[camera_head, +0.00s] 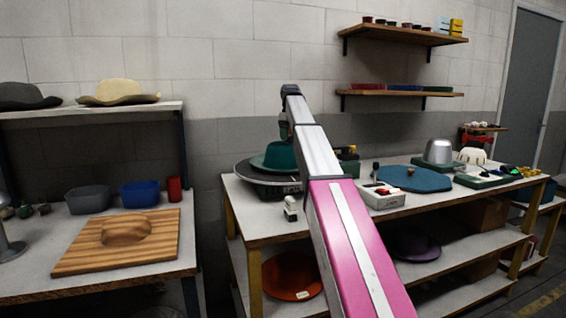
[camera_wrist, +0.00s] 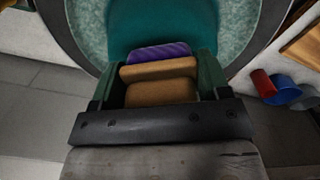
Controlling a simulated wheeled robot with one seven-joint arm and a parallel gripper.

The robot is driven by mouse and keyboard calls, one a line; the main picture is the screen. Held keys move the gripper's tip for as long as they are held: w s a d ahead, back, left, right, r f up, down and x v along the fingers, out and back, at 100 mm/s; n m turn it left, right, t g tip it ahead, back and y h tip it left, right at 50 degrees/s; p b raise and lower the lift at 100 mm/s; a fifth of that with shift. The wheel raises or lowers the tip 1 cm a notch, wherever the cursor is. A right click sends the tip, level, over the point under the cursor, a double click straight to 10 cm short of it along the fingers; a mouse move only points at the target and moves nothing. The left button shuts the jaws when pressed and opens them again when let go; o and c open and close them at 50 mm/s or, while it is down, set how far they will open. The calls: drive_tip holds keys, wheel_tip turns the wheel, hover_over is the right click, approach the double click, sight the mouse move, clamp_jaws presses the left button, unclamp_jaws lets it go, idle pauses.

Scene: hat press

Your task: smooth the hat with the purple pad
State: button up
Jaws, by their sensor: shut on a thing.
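The teal hat (camera_head: 274,160) sits on a round grey plate (camera_head: 243,171) at the left end of the workbench. In the wrist view the hat (camera_wrist: 150,22) fills the top middle, just beyond the pad. My gripper (camera_wrist: 158,75) is shut on a tan block, with its green fingers on either side. The purple pad (camera_wrist: 158,52) shows as a striped strip at the block's far side, in front of the hat. I cannot tell whether the pad touches the hat. In the head view my arm reaches over the bench toward the hat, and the gripper and pad cannot be made out.
A small white-and-dark stamp-like object (camera_head: 290,208) stands near the bench's front edge. A white box (camera_head: 378,195) and a blue mat (camera_head: 408,179) lie to the right, with a metal dome (camera_head: 438,151) behind. A left table holds a wooden board (camera_head: 120,246) and bins.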

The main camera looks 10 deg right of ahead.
drive_tip(key=shift+r, duration=2)
drive_tip(key=shift+s, duration=0.1)
drive_tip(key=s+d+f+m+t+y, duration=0.1)
drive_tip(key=s+d, duration=0.1)
drive_tip(key=s, duration=0.3)
drive_tip(key=s+d+f+m+t, duration=0.1)
drive_tip(key=s+d+f, duration=0.1)
drive_tip(key=s+d, duration=0.15)
drive_tip(key=shift+w+a+f, duration=0.15)
drive_tip(key=shift+a+f, duration=0.15)
drive_tip(key=shift+f, duration=1.3)
drive_tip(key=shift+w+a+f, duration=0.2)
drive_tip(key=shift+a+f, duration=0.1)
drive_tip(key=shift+f, duration=1.35)
drive_tip(key=shift+w+a+f, duration=0.15)
drive_tip(key=shift+a+f, duration=0.15)
drive_tip(key=shift+f, duration=1.3)
drive_tip(key=shift+w+a+f, duration=0.1)
drive_tip(key=shift+w+f, duration=0.05)
drive_tip(key=shift+f, duration=0.9)
